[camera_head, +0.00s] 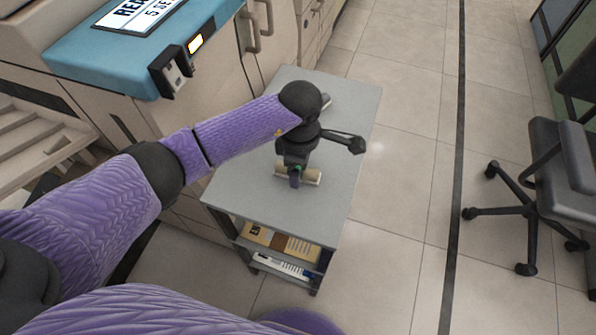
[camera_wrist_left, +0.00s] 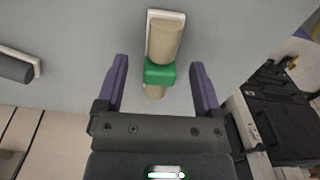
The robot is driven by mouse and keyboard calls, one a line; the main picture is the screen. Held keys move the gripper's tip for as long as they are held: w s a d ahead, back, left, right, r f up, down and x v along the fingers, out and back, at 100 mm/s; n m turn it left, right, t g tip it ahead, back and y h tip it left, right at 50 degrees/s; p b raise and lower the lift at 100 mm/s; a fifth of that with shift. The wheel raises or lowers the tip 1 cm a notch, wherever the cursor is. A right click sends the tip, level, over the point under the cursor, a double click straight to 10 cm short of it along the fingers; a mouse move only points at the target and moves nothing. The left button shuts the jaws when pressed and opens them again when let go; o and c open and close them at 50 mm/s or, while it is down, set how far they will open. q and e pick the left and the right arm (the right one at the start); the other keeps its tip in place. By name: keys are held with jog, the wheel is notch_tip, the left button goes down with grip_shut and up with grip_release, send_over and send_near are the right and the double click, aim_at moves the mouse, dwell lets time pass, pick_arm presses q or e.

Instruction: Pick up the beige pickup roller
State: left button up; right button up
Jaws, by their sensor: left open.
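The beige pickup roller (camera_head: 313,175) lies on the top of the grey cart (camera_head: 350,130). In the left wrist view the beige roller (camera_wrist_left: 164,40) rests along a white holder (camera_wrist_left: 151,18), with a green band (camera_wrist_left: 160,72) around its middle. My left gripper (camera_head: 296,178) is over the roller, pointing down. In the left wrist view the purple fingers of my left gripper (camera_wrist_left: 160,66) are open, one on each side of the green band, with a gap on both sides. Whether the fingertips are level with the roller is hard to tell. My right gripper is not in view.
A dark roller on a white holder (camera_wrist_left: 15,69) lies farther along the cart top. Boxes (camera_head: 278,241) sit on the cart's lower shelf. The copier with a blue top (camera_head: 110,65) stands left of the cart. An office chair (camera_head: 565,170) is at right, with clear floor between.

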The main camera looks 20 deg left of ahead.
pick_arm(q)
jog(key=shift+r, duration=0.15)
jog(key=shift+c, duration=2)
grip_shut()
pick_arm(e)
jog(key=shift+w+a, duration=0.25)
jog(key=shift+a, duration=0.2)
pick_arm(q)
jog(key=shift+r, duration=0.15)
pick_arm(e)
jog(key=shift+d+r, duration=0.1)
pick_arm(q)
notch_tip(320, 180, up, 10)
jog(key=p, duration=0.4)
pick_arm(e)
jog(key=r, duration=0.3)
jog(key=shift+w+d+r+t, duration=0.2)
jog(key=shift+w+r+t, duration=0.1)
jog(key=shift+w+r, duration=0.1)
